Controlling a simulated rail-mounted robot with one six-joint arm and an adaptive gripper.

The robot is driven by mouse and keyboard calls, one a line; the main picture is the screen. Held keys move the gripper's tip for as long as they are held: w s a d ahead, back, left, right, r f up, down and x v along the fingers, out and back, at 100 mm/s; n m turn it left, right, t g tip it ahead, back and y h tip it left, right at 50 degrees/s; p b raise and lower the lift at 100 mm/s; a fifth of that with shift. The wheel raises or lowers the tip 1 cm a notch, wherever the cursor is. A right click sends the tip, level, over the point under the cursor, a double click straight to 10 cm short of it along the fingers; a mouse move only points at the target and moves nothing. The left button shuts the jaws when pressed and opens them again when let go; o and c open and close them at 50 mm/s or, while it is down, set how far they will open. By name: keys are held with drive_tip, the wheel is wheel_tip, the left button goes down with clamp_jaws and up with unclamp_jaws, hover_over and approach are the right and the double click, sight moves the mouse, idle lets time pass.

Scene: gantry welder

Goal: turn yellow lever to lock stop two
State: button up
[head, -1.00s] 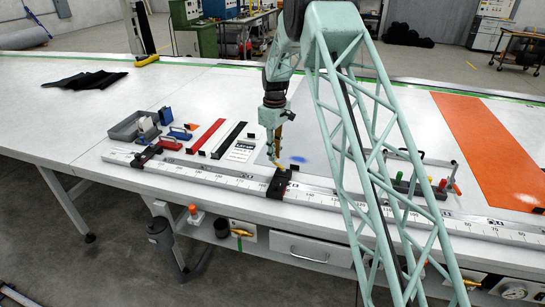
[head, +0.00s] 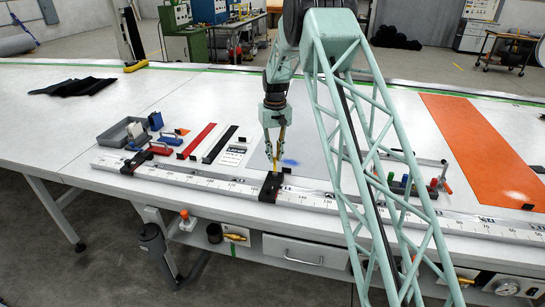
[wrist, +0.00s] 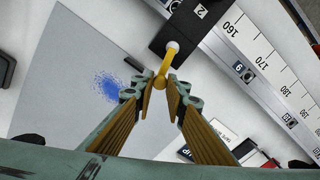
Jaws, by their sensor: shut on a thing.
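Lock stop two is a black block marked 2 (wrist: 198,14) clamped on the white measuring rail; in the head view it is the black block (head: 270,189) at the front of the table. Its yellow lever (wrist: 164,64) has a pale round pivot end at the block and points away from it over the grey sheet. My gripper (wrist: 163,88) is shut on the lever's outer end, with the tips of its two tan-padded fingers around it. In the head view my gripper (head: 275,164) is just behind the block, and its fingers mostly hide the lever.
The scaled rail (head: 205,181) runs along the table's front edge. Another black stop (head: 136,161) sits left on it. A grey bin (head: 122,132), red bar (head: 197,140) and black bar (head: 220,144) lie left. Coloured-handled tools (head: 405,184) stand right. The grey sheet is mostly clear.

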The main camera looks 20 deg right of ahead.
sight(275, 157)
drive_tip(key=shift+d+m, duration=0.15)
drive_tip(key=shift+m, duration=0.15)
drive_tip(key=o, duration=0.9)
drive_tip(key=shift+r, duration=0.1)
drive_tip(key=shift+r, duration=5.9)
